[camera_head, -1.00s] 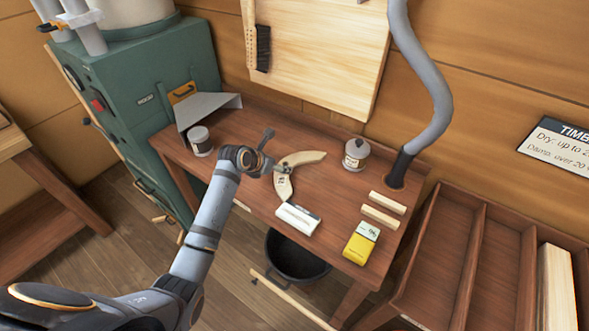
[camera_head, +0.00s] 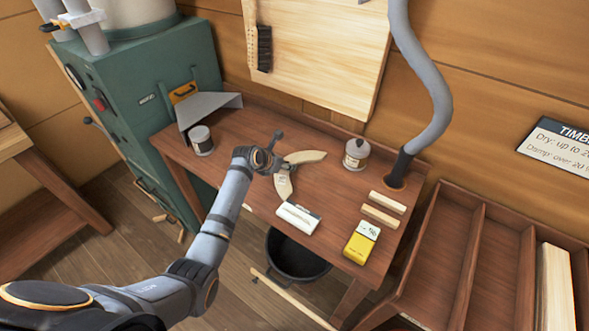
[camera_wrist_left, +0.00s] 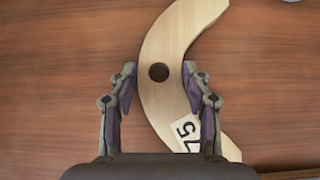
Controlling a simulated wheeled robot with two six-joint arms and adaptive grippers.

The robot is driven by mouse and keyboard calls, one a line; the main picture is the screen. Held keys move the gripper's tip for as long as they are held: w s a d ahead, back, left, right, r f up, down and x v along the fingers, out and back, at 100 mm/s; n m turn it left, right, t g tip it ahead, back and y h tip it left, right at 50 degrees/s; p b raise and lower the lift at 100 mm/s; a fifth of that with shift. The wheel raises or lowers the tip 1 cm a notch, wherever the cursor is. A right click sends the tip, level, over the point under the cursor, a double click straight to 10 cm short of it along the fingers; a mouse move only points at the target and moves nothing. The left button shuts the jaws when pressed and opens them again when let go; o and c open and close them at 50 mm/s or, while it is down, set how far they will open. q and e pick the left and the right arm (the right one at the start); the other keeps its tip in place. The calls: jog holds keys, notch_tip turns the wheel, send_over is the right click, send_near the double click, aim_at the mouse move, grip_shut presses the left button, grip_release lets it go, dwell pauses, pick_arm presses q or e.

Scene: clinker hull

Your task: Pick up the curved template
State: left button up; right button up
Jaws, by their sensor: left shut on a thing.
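The curved template (camera_head: 284,186) is a pale wooden crescent on the brown workbench (camera_head: 232,178). In the left wrist view the template (camera_wrist_left: 166,100) shows a round hole and a white label reading 75. My left gripper (camera_head: 287,169) reaches over it from the left. In the wrist view its two fingers (camera_wrist_left: 160,78) stand on either side of the template near the hole, shut on it. I cannot tell whether the template is clear of the bench. My right gripper is not in view.
A white block (camera_head: 298,218) lies just in front of the template. A labelled jar (camera_head: 356,154), two wooden strips (camera_head: 384,209) and a yellow packet (camera_head: 361,243) are to the right. A grey tin (camera_head: 201,140) stands left. A dark bucket (camera_head: 293,258) is below the bench.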

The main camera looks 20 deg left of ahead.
pick_arm(q)
jog(key=c, duration=0.4)
jog(key=shift+c, duration=0.2)
jog(key=shift+r, duration=0.25)
jog(key=shift+c, duration=0.8)
notch_tip(320, 180, up, 2)
jog(key=shift+w+r+b, duration=0.1)
jog(key=shift+r+b, duration=0.1)
jog(key=shift+b, duration=0.2)
jog(key=v, duration=0.5)
jog(key=shift+d+r, duration=0.3)
jog(key=s+a+r+p, duration=0.1)
jog(key=s+r+p, duration=0.4)
jog(key=s, duration=0.5)
jog(key=shift+s+a+r+p, duration=0.3)
jog(key=shift+s+r, duration=0.05)
jog(key=shift+r, duration=0.1)
